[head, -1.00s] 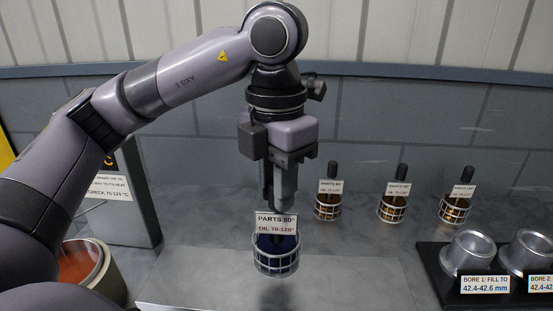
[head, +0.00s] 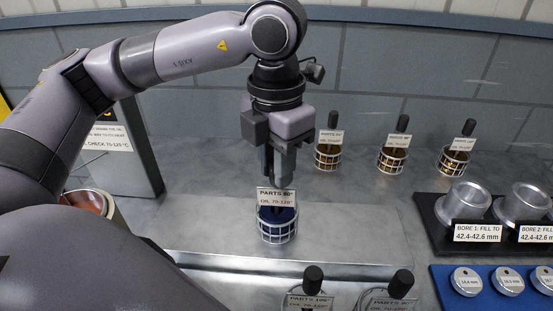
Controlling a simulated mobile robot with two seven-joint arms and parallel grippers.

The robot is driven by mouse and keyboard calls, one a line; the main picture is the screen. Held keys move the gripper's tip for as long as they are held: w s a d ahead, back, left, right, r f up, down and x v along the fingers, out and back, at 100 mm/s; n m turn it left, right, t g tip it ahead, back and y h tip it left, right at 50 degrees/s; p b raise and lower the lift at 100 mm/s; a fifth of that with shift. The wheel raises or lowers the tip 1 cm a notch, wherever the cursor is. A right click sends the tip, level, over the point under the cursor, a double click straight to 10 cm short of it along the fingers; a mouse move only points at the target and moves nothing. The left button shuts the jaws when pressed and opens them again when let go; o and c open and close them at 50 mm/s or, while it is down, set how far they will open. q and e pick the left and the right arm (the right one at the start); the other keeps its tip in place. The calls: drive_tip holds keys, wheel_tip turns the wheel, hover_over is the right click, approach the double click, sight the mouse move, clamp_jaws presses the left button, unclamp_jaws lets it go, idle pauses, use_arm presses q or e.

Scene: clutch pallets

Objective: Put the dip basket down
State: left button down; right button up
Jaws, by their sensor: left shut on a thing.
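The dip basket (head: 278,228) is a round wire basket with dark blue contents and a tag reading "PARTS 80°, OIL 70-120°". It is upright in the middle of the head view, over a bare grey metal plate (head: 200,215). My left gripper (head: 277,182) points down and is shut on the basket's handle, which the tag and fingers mostly hide. I cannot tell whether the basket's bottom touches the plate. My right gripper is not in view.
Three similar tagged baskets (head: 328,158) stand behind to the right. Two more handles (head: 313,276) show at the front edge. A black stand with metal bores (head: 465,202) and a blue tray of discs (head: 445,283) are at right. An orange-filled pot (head: 92,203) is at left.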

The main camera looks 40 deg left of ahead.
use_arm(q)
drive_tip(key=c, duration=0.9)
unclamp_jaws()
drive_tip(key=shift+f, duration=0.1)
drive_tip(key=shift+c, duration=0.2)
drive_tip(key=shift+r, duration=0.25)
wheel_tip(320, 180, up, 10)
drive_tip(key=shift+p, duration=0.4)
drive_tip(key=shift+r, duration=0.9)
drive_tip(key=shift+s, duration=0.1)
